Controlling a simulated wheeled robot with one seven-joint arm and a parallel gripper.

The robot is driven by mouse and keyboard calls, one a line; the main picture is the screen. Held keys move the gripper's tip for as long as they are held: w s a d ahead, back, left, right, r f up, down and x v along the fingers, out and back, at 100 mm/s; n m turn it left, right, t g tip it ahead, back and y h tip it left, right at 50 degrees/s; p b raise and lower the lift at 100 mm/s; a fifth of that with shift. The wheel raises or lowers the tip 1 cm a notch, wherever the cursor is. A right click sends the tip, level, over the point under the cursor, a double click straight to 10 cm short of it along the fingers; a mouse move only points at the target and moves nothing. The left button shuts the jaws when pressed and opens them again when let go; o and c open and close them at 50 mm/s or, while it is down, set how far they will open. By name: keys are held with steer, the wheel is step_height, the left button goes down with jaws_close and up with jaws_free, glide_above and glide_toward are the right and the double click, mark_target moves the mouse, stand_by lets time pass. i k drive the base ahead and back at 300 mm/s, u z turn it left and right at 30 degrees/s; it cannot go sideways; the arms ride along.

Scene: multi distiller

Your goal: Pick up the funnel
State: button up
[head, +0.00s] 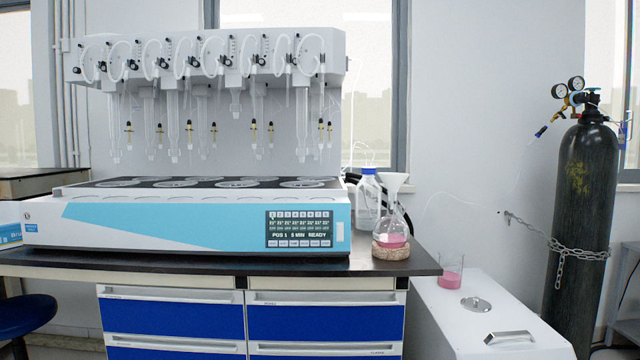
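A white funnel (392,187) stands upright in the neck of a clear round-bottomed flask (391,242) at the right end of the dark bench top. The flask holds pink liquid and sits on a pale brown ring-like base. A white bottle with a blue cap (367,200) stands just behind and to the left of the funnel, and a dark curved shape shows behind the flask. My gripper is not in view.
The distiller (180,225) fills the bench left of the flask. A beaker of pink liquid (451,277) stands on a lower white box (440,315) at right. A chained gas cylinder (580,210) stands further right.

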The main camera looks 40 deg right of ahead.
mark_target(393, 181)
steer(key=z, duration=1)
steer(key=i, duration=0.85)
steer(key=z, duration=0.9)
